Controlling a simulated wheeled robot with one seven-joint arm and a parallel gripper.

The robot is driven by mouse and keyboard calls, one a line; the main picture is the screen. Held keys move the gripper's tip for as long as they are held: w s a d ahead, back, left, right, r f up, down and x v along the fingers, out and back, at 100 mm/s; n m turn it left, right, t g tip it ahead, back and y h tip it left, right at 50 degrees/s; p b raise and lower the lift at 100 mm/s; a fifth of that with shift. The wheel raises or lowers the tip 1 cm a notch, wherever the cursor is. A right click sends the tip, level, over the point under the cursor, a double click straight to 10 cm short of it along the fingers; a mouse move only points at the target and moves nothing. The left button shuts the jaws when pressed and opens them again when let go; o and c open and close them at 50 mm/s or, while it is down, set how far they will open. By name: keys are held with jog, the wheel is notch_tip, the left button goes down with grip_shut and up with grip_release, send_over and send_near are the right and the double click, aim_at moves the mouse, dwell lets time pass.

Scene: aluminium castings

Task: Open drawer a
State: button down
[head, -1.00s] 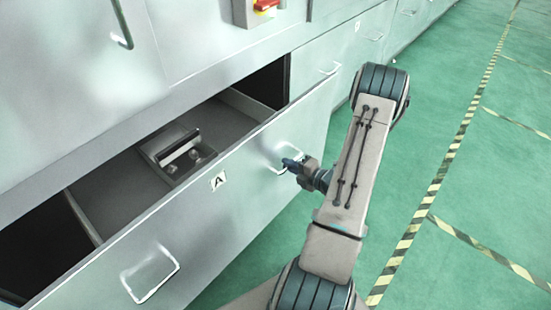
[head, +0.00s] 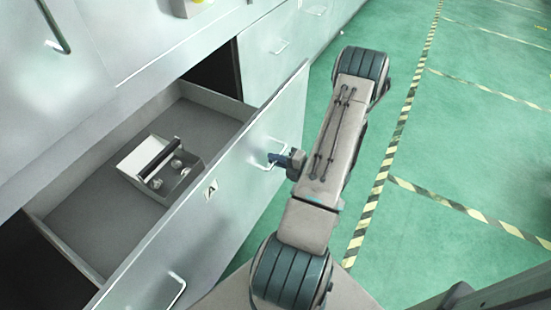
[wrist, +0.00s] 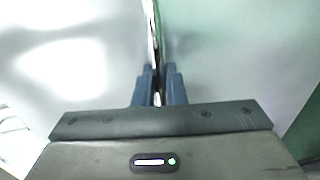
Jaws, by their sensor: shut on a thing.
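Drawer A (head: 236,172) is a pale metal drawer with an "A" label on its front. It stands pulled well out of the cabinet, and its inside shows in the head view. My gripper (head: 275,159) is shut on the drawer's right-hand handle (head: 261,163). In the wrist view my gripper (wrist: 159,85) has its two blue fingers on either side of the thin bright handle bar (wrist: 155,40). A second handle (head: 177,292) on the same front, at the lower left, is free.
A small open grey box (head: 190,180) with a dark bar and shiny round parts sits inside the drawer. The cabinet (head: 120,60) runs along the left and back. Green floor (head: 440,130) with striped tape lies open at the right.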

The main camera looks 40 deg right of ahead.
jog(key=c, duration=1.6)
grip_release()
jog(key=shift+c, duration=0.2)
jog(key=p+v, duration=0.1)
jog(key=v, duration=1.2)
jog(key=shift+s+p, duration=0.4)
jog(key=shift+d, duration=0.15)
